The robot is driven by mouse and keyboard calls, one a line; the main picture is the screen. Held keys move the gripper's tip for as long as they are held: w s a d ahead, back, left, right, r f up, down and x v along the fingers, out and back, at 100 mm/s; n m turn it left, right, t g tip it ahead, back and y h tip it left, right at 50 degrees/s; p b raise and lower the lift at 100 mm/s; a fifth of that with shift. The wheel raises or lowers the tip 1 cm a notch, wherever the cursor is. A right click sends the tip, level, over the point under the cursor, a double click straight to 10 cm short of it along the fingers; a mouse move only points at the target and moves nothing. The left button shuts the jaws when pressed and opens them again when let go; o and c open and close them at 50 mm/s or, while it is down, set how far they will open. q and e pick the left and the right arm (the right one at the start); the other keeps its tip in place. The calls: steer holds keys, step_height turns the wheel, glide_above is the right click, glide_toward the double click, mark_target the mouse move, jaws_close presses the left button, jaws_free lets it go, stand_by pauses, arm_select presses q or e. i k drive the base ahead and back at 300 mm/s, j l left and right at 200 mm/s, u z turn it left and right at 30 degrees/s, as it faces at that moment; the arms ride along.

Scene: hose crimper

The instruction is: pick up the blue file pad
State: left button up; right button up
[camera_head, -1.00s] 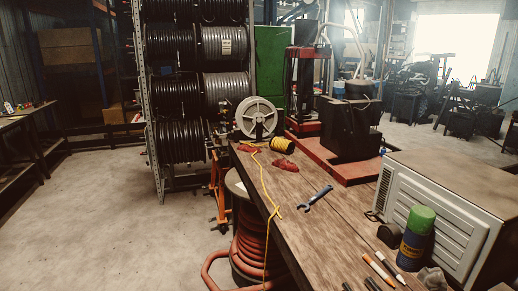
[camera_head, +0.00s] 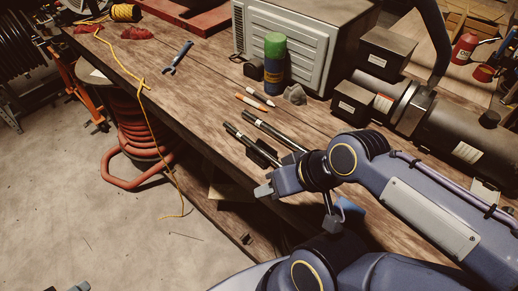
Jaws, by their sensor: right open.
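My right gripper (camera_head: 262,172) reaches in from the right over the front edge of the workbench. Its fingers point left and stand apart, with nothing seen between them. A small blue patch (camera_head: 350,209) shows beyond my arm, near the bench's front edge. It is mostly hidden by my arm links, and I cannot tell if it is the blue file pad. A small grey-blue piece (camera_head: 78,287) at the bottom left edge may be the tip of my left gripper; its jaws are not shown.
Black rods (camera_head: 270,130) lie just beyond the right gripper. A spray can (camera_head: 274,58) with a green cap, an orange marker (camera_head: 255,103) and a wrench (camera_head: 177,58) are on the bench (camera_head: 205,85). A black machine (camera_head: 455,130) stands at right.

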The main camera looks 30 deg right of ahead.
mark_target(354, 215)
steer(key=z, duration=0.5)
steer(key=k+z, duration=0.1)
steer(key=z, duration=0.4)
steer(key=l+z, duration=0.15)
steer(key=z, duration=0.3)
steer(key=k+z, duration=0.1)
steer(key=z, duration=0.4)
